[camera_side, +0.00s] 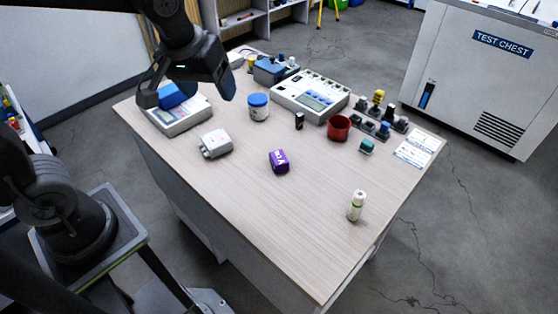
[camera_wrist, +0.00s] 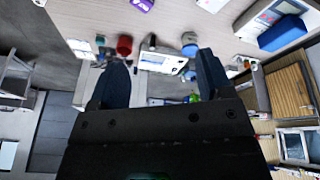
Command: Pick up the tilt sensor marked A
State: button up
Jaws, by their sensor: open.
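I cannot make out a letter A on any part, so I cannot tell which one is the tilt sensor marked A. A grey-white boxy device (camera_side: 215,143) lies on the left of the table; its edge shows in the wrist view (camera_wrist: 212,4). A purple block with white lettering (camera_side: 279,161) lies mid-table and shows at the top of the wrist view (camera_wrist: 142,4). A blue block (camera_side: 172,95) rests on a white instrument (camera_side: 182,120), partly hidden behind my gripper (camera_side: 188,95). My gripper is open and empty above the table's back left; its fingers show apart in the wrist view (camera_wrist: 161,62).
A blue-lidded jar (camera_side: 258,107), a red cup (camera_side: 339,128), a large white instrument (camera_side: 309,95) and a rack of small parts (camera_side: 380,124) stand toward the back. A white-and-green bottle (camera_side: 356,206) stands at front right. The table's front middle is clear.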

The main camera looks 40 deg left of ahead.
jog(key=w+d+f+n+g, duration=0.2)
jog(key=w+f+n, duration=0.2)
jog(key=w+f, duration=0.3)
jog(key=n+y, duration=0.1)
jog(key=n, duration=0.3)
send_over(279, 157)
jog(key=shift+g, duration=0.4)
jog(key=f, duration=1.5)
jog(key=shift+s+d+f, duration=0.1)
jog(key=shift+s+d, duration=0.1)
jog(key=shift+s, duration=0.15)
jog(key=shift+w+a+f, duration=0.1)
jog(key=shift+w+f, duration=0.05)
jog(key=shift+f, duration=0.85)
jog(key=shift+w+a+f, duration=0.1)
jog(key=shift+f, duration=0.9)
jog(key=shift+w+a+f, duration=0.1)
jog(key=shift+w+f, duration=0.05)
jog(key=shift+f, duration=0.85)
jog(key=c, duration=1.1)
